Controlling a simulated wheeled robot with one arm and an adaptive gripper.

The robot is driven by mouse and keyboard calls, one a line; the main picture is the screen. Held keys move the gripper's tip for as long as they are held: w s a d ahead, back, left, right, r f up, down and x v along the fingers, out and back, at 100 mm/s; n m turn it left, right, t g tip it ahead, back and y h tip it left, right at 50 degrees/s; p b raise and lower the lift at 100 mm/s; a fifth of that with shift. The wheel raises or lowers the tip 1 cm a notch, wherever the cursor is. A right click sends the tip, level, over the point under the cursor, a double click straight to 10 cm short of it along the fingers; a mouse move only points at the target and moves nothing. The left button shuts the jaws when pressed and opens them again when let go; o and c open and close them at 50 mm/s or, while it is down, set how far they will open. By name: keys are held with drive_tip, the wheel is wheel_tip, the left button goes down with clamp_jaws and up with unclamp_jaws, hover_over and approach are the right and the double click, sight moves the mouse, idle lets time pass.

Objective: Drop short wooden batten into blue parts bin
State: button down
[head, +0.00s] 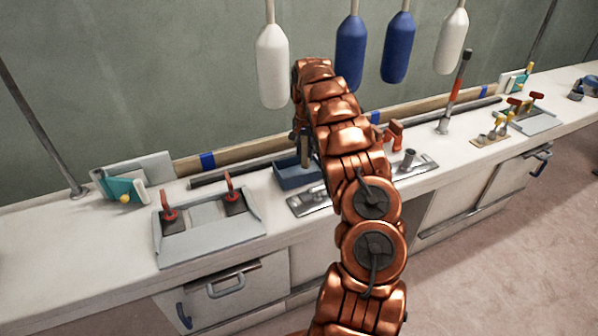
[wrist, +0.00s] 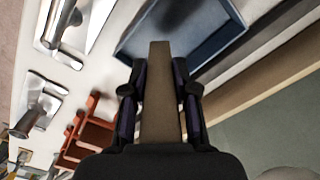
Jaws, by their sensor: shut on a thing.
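My gripper (wrist: 159,100) is shut on the short wooden batten (wrist: 160,85), a plain brown piece held between the two dark fingers in the wrist view. The batten's far end overlaps the near part of the blue parts bin (wrist: 205,55) in that view. In the head view the blue parts bin (head: 298,177) stands on the white counter, partly hidden behind my copper arm. My gripper shows only in part there, beside the arm and above the bin. I cannot tell the height of the batten above the bin.
Right of the bin lie a metal plate with fittings (head: 418,166) and a red-brown rack (head: 393,133). A grey tray (head: 215,238) with red-handled clamps is at left. White and blue fenders (head: 272,65) hang above the counter. Long battens and a dark pipe lie along the wall.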

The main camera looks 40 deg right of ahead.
drive_tip(key=shift+f, duration=0.2)
drive_tip(key=c, duration=0.8)
unclamp_jaws()
drive_tip(key=shift+r, duration=0.15)
wheel_tip(320, 180, up, 12)
drive_tip(key=shift+f, duration=0.1)
idle(0.3)
